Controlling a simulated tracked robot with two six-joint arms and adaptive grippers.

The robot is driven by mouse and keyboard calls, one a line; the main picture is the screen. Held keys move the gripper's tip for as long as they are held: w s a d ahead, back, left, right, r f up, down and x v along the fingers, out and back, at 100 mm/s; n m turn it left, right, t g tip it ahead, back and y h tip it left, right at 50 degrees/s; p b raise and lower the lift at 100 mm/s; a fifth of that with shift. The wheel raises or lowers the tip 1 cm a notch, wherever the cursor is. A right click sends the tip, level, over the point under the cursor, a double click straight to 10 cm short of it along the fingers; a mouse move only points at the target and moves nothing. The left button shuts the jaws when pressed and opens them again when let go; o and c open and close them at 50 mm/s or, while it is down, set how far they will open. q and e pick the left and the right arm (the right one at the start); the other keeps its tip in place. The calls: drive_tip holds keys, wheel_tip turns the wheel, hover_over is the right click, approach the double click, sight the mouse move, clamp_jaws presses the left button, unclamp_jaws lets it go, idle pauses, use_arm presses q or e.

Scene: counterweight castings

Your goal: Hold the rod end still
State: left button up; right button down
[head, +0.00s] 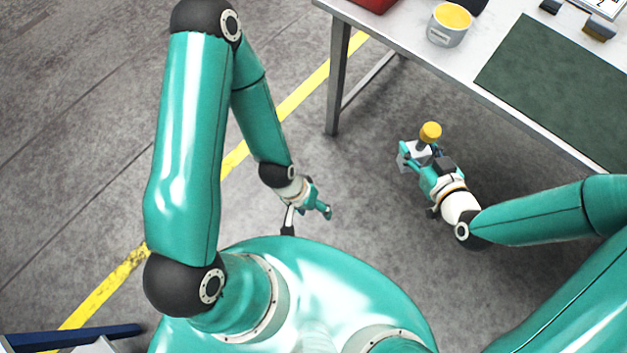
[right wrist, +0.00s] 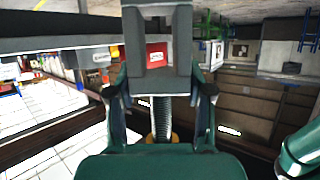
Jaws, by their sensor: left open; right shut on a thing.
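My right gripper (head: 416,154) is in front of the bench's near edge, out over the floor. It is shut on a short grey rod piece with a round yellow end (head: 430,131), which sticks up past the fingers in the head view. In the right wrist view a ribbed grey rod (right wrist: 157,115) shows between the finger links, with part of the yellow end behind it. The fingers hide where they grip it. My left gripper (head: 308,214) is open and empty, low over the floor near my base, apart from the rod piece.
A bench (head: 404,27) stands at upper right, with a dark green mat (head: 560,85), a grey tub (head: 446,37) with yellow contents, a red box (head: 369,4) and small dark blocks (head: 600,28). A yellow line (head: 300,95) crosses the floor. The floor between my grippers is clear.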

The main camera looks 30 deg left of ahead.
drive_tip(key=shift+r, duration=0.1)
drive_tip(key=w+d+r+m+t+h, duration=0.1)
drive_tip(key=w+d+m+h, duration=0.1)
drive_tip(key=d+m+h, duration=0.2)
drive_tip(key=w+d+r+m+t+h, duration=0.2)
drive_tip(key=w+d+m+h, duration=0.1)
drive_tip(key=d, duration=0.8)
drive_tip(key=shift+w+d+r+m+h, duration=0.25)
drive_tip(key=shift+m+h, duration=0.25)
drive_tip(key=shift+h, duration=0.3)
